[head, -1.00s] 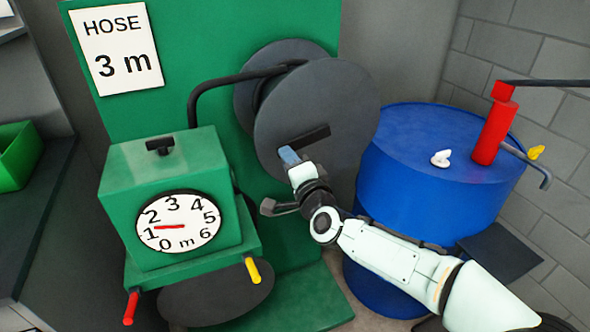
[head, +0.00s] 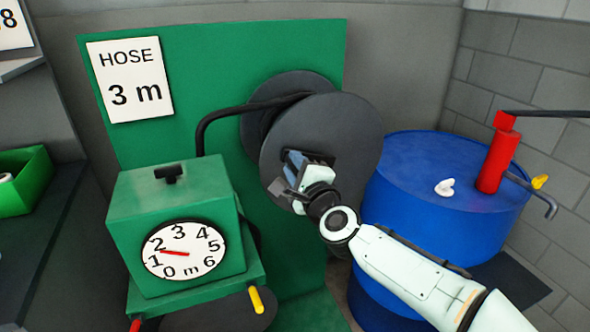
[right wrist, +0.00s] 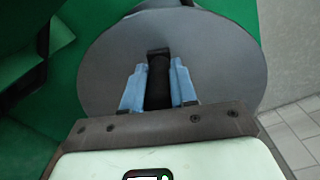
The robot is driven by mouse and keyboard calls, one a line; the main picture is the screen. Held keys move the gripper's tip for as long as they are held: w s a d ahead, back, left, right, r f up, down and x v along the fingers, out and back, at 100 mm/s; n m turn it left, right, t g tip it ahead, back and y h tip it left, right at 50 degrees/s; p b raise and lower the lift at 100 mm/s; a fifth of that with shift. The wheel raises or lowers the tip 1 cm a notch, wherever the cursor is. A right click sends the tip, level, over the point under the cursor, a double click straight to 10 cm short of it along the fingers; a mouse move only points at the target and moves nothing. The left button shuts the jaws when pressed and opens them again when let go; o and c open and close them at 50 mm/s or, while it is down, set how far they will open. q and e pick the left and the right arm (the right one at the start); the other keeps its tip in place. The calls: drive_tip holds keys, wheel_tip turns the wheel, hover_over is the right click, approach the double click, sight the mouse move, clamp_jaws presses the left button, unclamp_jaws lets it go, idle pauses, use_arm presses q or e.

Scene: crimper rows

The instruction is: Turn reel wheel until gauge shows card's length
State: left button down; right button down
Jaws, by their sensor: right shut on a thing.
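The reel wheel (head: 345,125) is a large dark grey disc at the top centre of the head view; it also fills the middle of the right wrist view (right wrist: 215,60). A black handle (right wrist: 159,75) stands out from its face. My right gripper (head: 297,165) is shut on this handle, with a blue finger on each side of it. The round white gauge (head: 195,265) on the green box has a red needle pointing left and slightly up, between 1 and 2, nearer 2. The card (head: 130,80) reads "HOSE 3 m". My left gripper is not in view.
A blue drum (head: 430,180) with a red pump (head: 494,160) stands right of the wheel, behind my right arm. A black hose (head: 225,113) runs from the reel to the green box (head: 155,220). A green bin (head: 25,180) is at far left.

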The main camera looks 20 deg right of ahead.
drive_tip(key=shift+r, duration=0.15)
drive_tip(key=c, duration=0.9)
unclamp_jaws()
drive_tip(key=shift+s+d, duration=0.1)
drive_tip(key=shift+s, duration=0.45)
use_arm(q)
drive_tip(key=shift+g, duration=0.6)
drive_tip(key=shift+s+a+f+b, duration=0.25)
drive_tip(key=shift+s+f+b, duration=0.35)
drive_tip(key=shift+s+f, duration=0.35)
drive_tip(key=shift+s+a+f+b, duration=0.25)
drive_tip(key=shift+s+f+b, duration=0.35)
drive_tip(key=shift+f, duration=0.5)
use_arm(e)
drive_tip(key=shift+s+d, duration=0.15)
drive_tip(key=shift+s, duration=1.9)
drive_tip(key=shift+s+d, duration=0.15)
drive_tip(key=shift+s, duration=1.9)
drive_tip(key=shift+s+d, duration=0.15)
drive_tip(key=shift+s, duration=1.9)
